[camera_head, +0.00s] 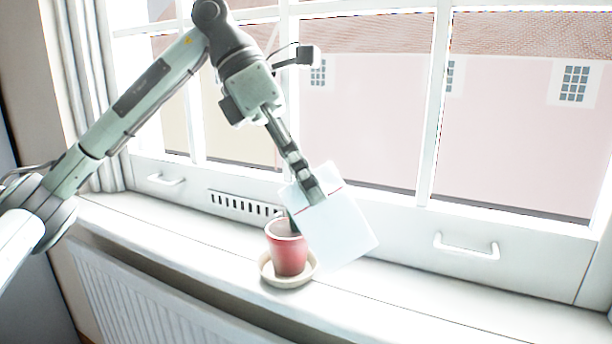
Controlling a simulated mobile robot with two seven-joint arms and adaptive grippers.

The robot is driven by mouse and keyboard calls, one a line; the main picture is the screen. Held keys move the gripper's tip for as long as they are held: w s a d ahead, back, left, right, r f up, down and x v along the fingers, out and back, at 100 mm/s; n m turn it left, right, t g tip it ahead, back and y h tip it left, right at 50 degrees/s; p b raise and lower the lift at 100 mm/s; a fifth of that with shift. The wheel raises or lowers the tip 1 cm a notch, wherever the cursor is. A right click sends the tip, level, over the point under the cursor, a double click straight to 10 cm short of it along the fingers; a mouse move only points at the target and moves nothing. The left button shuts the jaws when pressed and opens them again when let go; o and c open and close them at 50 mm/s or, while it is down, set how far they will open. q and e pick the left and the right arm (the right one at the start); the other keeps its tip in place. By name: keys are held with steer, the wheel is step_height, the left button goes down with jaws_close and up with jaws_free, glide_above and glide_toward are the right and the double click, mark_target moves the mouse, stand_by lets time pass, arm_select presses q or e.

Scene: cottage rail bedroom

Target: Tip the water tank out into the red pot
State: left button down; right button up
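The red pot (287,252) stands upright on a cream saucer (284,282) on the windowsill. The water tank (340,232), a pale white-blue box with a thin red line near one edge, is tilted just right of the pot. Part of the tank's edge is hidden by the fingers. No water stream can be made out. My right gripper is not in view.
The white windowsill (400,293) is clear to the right of the pot. The window frame has handles (466,246) and a vent (244,204) close behind. A radiator (150,295) is below the sill. A grey curtain (95,90) hangs at the left.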

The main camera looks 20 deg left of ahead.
mark_target(340, 235)
arm_select(q)
steer(key=shift+d+y, duration=0.6)
steer(key=shift+d, duration=0.1)
steer(key=shift+d+f+y, duration=0.25)
steer(key=shift+d+y, duration=0.2)
steer(key=shift+y, duration=0.05)
steer(key=shift+s+d, duration=0.1)
steer(key=shift+d+f+y, duration=0.2)
steer(key=shift+d+y, duration=0.8)
steer(key=shift+y, duration=0.2)
steer(key=shift+d+f+y, duration=0.15)
steer(key=shift+d+y, duration=0.4)
steer(key=shift+d+f+y, duration=0.15)
steer(key=shift+d+y, duration=0.35)
steer(key=shift+y, duration=0.05)
